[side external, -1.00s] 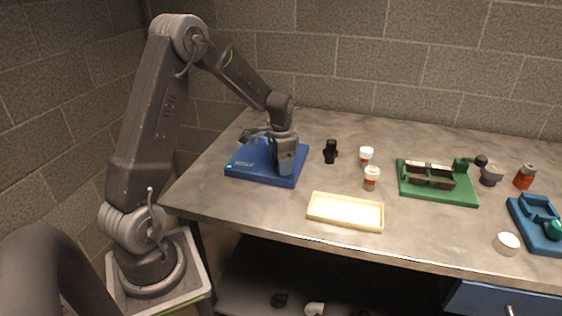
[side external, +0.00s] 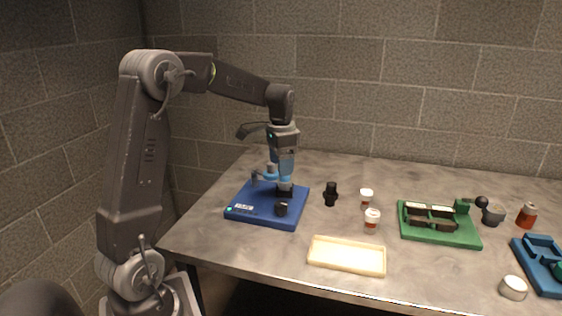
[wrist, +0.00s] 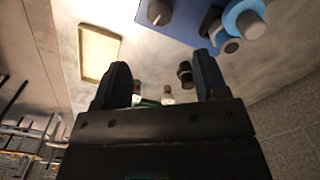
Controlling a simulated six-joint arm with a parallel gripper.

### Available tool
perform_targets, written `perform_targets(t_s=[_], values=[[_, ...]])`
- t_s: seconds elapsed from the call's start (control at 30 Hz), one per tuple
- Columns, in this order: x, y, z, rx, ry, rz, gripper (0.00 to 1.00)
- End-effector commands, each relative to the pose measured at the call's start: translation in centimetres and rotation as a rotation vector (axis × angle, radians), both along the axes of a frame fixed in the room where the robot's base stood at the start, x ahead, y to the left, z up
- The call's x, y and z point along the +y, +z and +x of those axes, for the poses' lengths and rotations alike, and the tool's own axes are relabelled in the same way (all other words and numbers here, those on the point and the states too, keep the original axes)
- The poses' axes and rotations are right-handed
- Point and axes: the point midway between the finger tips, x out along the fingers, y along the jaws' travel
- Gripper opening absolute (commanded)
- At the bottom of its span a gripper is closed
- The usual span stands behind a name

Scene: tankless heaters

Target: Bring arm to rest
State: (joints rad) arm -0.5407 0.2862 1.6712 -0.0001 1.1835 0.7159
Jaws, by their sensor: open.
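My gripper (side external: 286,152) is raised above the blue base (side external: 240,212) at the left of the worktop. In the wrist view my gripper (wrist: 160,82) has its two dark fingers spread, with nothing held between them. The blue base carries a light-blue part with a grey top (side external: 269,174) and a dark knob (side external: 282,209). The light-blue part also shows at the top right of the wrist view (wrist: 243,18). The side view partly hides the fixture's back behind my gripper.
A cream tray (side external: 346,256) lies at the front. A black fitting (side external: 330,194) and two white-capped bottles (side external: 372,220) stand nearby. A green fixture (side external: 440,233), an orange-red container (side external: 527,215) and another blue fixture (side external: 540,268) are at right. A block wall (side external: 400,95) stands behind.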

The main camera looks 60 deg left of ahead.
Motion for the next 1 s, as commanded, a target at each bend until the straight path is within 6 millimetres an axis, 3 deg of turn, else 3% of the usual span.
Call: perform_targets(t_s=[0.33,0.47,0.57,0.73,1.0], values=[[0.0,0.3,0.0,-0.001,0.0,0.001,0.67],[-1.5,1.1,-0.4,-0.02,0.002,0.012,0.67],[-4.5,2.7,-1.5,-0.065,0.015,0.031,0.67],[-11.3,5.3,-5.4,-0.181,0.053,0.056,0.67],[-19.4,5.8,-13.4,-0.374,0.119,0.024,0.67]])
